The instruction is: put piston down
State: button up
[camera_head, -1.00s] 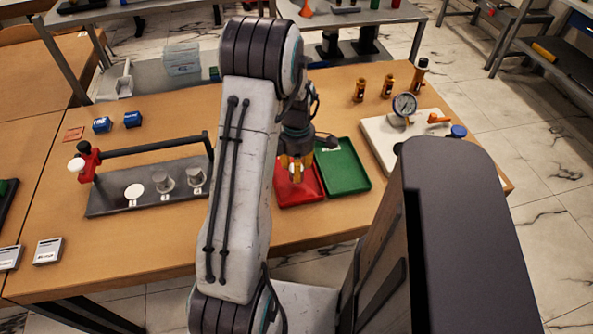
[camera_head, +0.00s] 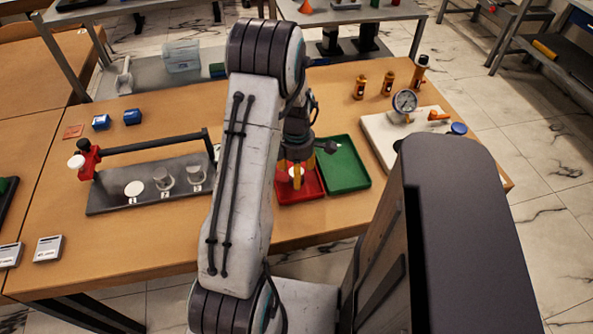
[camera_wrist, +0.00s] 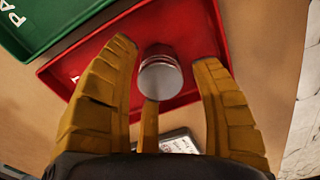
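The piston (camera_wrist: 160,78) is a short silver cylinder. It is in the red tray (camera_wrist: 262,42), which also shows in the head view (camera_head: 311,192), marked by a partly hidden white letter. My gripper (camera_wrist: 165,55) is open, with yellow fingers on both sides of the piston and visible gaps between. A narrower yellow finger is on the near side; I cannot tell whether it touches. In the head view my gripper (camera_head: 297,181) is low over the red tray.
A green tray (camera_head: 343,165) adjoins on the right. A dark rig plate (camera_head: 110,200) with numbered places, two holding silver cylinders, is left. A dial gauge (camera_head: 404,101) stands on a white plate at the right. Small orange bottles (camera_head: 388,83) stand behind.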

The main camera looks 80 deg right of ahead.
jog(key=shift+r, duration=0.1)
notch_tip(320, 180, up, 12)
jog(key=shift+w, duration=0.15)
dwell(0.6)
jog(key=w+a+r+t+h, duration=0.1)
jog(key=w+a+r, duration=0.3)
jog(key=w+a, duration=0.6)
jog(key=w+a+r, duration=0.4)
jog(key=w+a, duration=0.3)
jog(key=w, duration=0.6)
jog(key=s+a+m+t, duration=0.2)
jog(key=a, duration=2.1)
jog(key=shift+s+r+y, duration=0.15)
jog(key=shift+r+y, duration=0.25)
jog(key=shift+r, duration=0.05)
